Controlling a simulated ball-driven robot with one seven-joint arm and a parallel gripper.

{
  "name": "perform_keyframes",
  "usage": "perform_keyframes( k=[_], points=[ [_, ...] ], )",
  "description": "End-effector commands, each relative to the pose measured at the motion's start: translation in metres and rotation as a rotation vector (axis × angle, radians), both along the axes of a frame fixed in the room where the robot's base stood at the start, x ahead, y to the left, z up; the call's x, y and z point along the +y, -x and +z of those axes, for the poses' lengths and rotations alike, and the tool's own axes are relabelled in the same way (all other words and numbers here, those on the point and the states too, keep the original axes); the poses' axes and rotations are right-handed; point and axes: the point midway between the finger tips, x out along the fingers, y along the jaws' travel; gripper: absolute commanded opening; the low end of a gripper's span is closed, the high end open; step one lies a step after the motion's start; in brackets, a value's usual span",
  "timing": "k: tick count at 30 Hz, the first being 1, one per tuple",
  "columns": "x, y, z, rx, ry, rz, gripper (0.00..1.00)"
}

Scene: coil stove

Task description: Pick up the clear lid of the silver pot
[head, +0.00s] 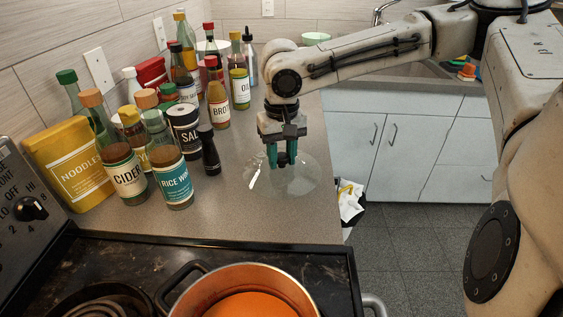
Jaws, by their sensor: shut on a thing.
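The clear lid (312,179) is a round glass disc at the right edge of the counter, behind the stove. My gripper (284,160) points down over the lid's middle and is shut on its knob, which the fingers mostly hide. I cannot tell whether the lid touches the counter or is slightly above it. The silver pot (290,277) stands on the stove at the bottom of the view, uncovered, with orange contents inside. Its near part is cut off by the frame.
Several bottles and jars, including the cider bottle (126,178), rice wine bottle (171,180) and pepper mill (208,150), crowd the counter left of my gripper. The black stovetop (130,255) lies in front. Counter between lid and stove is clear. White cabinets (400,145) stand at right.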

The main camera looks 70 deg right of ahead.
Motion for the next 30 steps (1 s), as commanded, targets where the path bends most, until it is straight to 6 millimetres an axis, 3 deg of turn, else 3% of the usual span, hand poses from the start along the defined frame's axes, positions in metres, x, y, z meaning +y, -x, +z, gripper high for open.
perform_keyframes(
  k=[11,20,21,30],
  points=[
    [0.035,0.041,0.068,-0.005,0.005,0.003,0.00],
    [0.078,0.091,0.096,-0.005,0.007,0.004,0.00],
    [0.077,0.091,0.089,-0.004,0.008,-0.001,0.00],
    [0.082,0.098,0.096,-0.006,0.008,-0.004,0.00]
  ],
)
